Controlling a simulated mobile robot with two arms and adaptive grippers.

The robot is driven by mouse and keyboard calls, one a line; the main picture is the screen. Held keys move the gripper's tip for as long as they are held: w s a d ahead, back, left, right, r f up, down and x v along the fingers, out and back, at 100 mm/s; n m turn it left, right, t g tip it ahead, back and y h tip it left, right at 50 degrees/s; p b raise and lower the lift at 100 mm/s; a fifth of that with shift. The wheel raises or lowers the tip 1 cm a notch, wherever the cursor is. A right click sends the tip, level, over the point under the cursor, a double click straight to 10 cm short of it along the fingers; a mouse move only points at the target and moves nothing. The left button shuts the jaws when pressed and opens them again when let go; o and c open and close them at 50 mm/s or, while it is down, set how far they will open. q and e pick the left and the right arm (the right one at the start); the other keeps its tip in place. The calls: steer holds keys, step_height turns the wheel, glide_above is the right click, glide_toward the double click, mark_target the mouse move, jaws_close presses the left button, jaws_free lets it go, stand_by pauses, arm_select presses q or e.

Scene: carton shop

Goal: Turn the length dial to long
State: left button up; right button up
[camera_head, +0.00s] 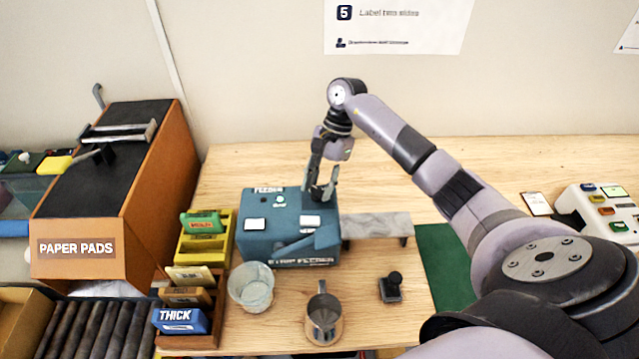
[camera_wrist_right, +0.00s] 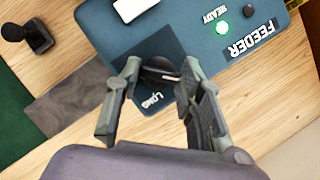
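The blue-teal feeder box (camera_head: 265,222) stands on the wooden bench in the head view. It also fills the top of the right wrist view (camera_wrist_right: 195,45), with a lit green light beside the word READY. The length dial (camera_wrist_right: 160,71) is a dark knob with a pale pointer line, beside the white word LONG (camera_wrist_right: 152,101). My right gripper (camera_head: 322,196) is over the feeder's right end and hides the dial in the head view. In the wrist view its fingers (camera_wrist_right: 152,112) are spread, with the dial between and beyond their tips; contact is unclear. My left gripper is not visible.
A grey strip (camera_head: 376,226) extends right from the feeder. A glass bowl (camera_head: 251,287), a metal cup (camera_head: 323,315) and a black stamp-like object (camera_head: 391,287) stand in front. Card racks (camera_head: 203,245) and the paper pads box (camera_head: 150,190) are left. The bench behind is clear.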

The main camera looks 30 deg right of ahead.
steer(key=c, duration=0.6)
